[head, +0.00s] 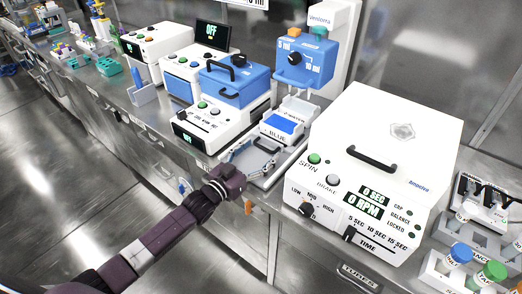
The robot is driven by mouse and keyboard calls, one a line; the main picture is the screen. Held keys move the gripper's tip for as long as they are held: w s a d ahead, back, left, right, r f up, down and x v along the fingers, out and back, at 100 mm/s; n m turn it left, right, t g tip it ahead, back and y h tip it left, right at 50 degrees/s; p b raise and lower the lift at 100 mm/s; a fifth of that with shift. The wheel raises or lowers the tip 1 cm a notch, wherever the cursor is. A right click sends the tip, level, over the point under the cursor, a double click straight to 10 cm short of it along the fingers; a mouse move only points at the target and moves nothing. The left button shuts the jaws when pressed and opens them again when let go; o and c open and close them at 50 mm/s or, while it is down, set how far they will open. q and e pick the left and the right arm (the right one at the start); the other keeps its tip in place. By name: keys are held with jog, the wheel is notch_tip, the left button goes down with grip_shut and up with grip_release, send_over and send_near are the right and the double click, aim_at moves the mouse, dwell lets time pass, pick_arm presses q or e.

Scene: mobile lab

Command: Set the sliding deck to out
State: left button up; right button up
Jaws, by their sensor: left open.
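A white dispenser stand with a blue head (305,62) stands at the back of the counter, its knob marked 5 ml and 10 ml. Below the head, a white sliding deck with a blue pad (285,122) faces me, labelled BLUE on its front. My left gripper (251,155) is open at the counter's front edge, just in front of and slightly left of the deck. Its fingers overlap the area below the deck, so I cannot tell whether they touch anything. My right gripper is not in view.
A large white centrifuge (378,165) with a black handle stands close on the right. A white and blue device (225,98) stands on the left. Capped bottles in a rack (440,272) are at the lower right. Open floor (70,200) lies left.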

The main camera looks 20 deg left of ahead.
pick_arm(q)
jog(key=shift+w+d, duration=0.15)
jog(key=shift+w, duration=0.25)
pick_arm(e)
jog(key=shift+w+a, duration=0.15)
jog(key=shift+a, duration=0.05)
pick_arm(q)
jog(key=shift+c, duration=0.2)
jog(key=c, duration=1.4)
jog(key=shift+o, duration=0.2)
jog(key=p+v, duration=0.6)
jog(key=v, duration=0.8)
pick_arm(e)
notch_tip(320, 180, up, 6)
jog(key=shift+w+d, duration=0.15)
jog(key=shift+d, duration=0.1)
pick_arm(q)
jog(key=shift+d+f, duration=0.1)
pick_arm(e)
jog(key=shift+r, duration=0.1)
